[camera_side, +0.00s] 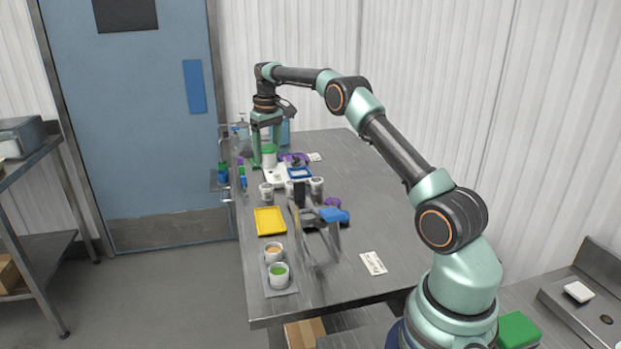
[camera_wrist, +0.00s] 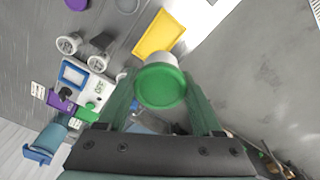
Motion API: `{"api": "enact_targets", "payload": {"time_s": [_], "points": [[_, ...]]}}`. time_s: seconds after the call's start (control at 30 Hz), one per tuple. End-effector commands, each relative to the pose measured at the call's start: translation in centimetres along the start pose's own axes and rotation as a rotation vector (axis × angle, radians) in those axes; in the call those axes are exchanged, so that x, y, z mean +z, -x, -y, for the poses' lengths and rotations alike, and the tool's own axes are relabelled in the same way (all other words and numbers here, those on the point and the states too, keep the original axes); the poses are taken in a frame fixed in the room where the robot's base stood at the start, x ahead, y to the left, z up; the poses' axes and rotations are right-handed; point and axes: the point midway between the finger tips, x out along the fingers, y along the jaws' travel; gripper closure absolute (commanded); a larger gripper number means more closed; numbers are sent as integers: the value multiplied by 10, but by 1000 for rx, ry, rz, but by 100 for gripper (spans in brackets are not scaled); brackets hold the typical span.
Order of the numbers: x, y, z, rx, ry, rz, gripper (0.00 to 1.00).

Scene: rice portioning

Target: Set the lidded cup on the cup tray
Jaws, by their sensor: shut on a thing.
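The lidded cup (camera_side: 268,158) is a white cup with a green lid. My gripper (camera_side: 267,147) is shut on it at the far left part of the table, beside the white device with a blue panel. In the wrist view, the cup's green lid (camera_wrist: 161,86) sits between the fingers of my gripper (camera_wrist: 162,97), its white side partly showing. I cannot tell whether its base touches anything. A grey tray (camera_side: 288,292), apparently the cup tray, lies at the near left table corner. It bears a cup with orange contents (camera_side: 274,252) and a cup with a green top (camera_side: 280,275).
A yellow tray (camera_side: 270,221) lies empty between my gripper and the grey tray. Several small containers (camera_side: 267,193), the blue-panelled device (camera_side: 299,174) and a stand with a blue part (camera_side: 334,215) crowd the middle. A card (camera_side: 373,263) lies near the front; the table's right side is clear.

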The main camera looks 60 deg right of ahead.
Motion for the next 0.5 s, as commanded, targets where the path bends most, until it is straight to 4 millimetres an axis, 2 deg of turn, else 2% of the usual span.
{"api": "enact_targets", "payload": {"time_s": [0.17,0.5], "points": [[0,-24,7,-2,10,6,98],[8,-108,8,-2,9,5,98]]}}
